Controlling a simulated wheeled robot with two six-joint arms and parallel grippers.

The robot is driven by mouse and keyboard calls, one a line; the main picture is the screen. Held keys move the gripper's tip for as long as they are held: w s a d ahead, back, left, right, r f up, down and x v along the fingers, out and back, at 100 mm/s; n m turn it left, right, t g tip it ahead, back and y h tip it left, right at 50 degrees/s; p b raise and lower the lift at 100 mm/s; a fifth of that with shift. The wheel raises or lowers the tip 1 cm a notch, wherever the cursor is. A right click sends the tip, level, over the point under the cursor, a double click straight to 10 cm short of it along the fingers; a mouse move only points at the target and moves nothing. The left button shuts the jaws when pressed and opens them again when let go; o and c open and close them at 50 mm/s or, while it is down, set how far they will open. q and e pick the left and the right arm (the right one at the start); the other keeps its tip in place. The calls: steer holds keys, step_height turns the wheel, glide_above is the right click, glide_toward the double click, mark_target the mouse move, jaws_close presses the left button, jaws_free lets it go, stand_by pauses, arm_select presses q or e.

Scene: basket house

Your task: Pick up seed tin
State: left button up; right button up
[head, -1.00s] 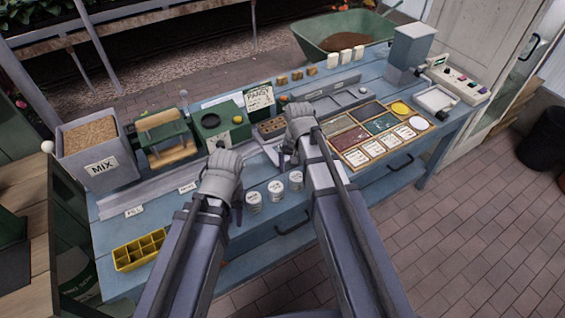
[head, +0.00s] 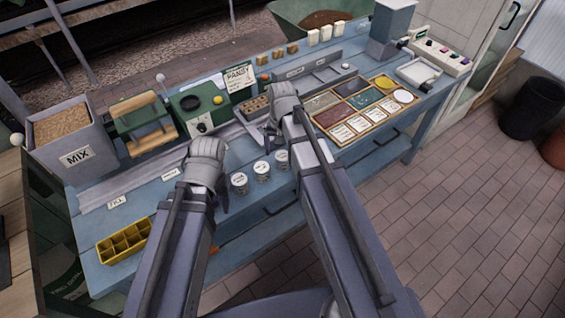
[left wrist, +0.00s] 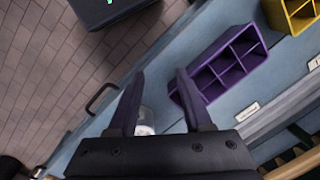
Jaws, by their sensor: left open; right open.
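Three small round tins with white labelled lids stand in a row near the bench's front edge in the head view: a left tin (head: 239,180), a middle tin (head: 262,168) and a right tin (head: 282,157). I cannot read which is the seed tin. My left gripper (head: 206,166) is just left of the row; its fingertips are largely hidden there. In the left wrist view my left gripper (left wrist: 156,85) is open, with a pale tin (left wrist: 146,129) partly visible between its fingers, near the palm. My right gripper (head: 281,108) is open, above the bench behind the tins.
A yellow divided tray (head: 124,240) sits at the bench's left end. A purple divided tray (left wrist: 222,65) shows in the left wrist view. The MIX bin (head: 72,138), a green machine (head: 202,110) and a wooden-framed card tray (head: 366,108) stand on the blue bench.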

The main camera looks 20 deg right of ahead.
mark_target(282, 155)
arm_select(q)
step_height(282, 155, down, 4)
steer(key=b, duration=0.3)
steer(key=shift+f+b, duration=0.2)
steer(key=shift+b, duration=0.1)
arm_select(e)
step_height(282, 155, down, 4)
steer(key=shift+d+f, duration=0.15)
steer(key=shift+f, duration=0.05)
steer(key=shift+r, duration=0.1)
arm_select(q)
steer(key=shift+r, duration=0.1)
arm_select(e)
steer(key=c, duration=1.5)
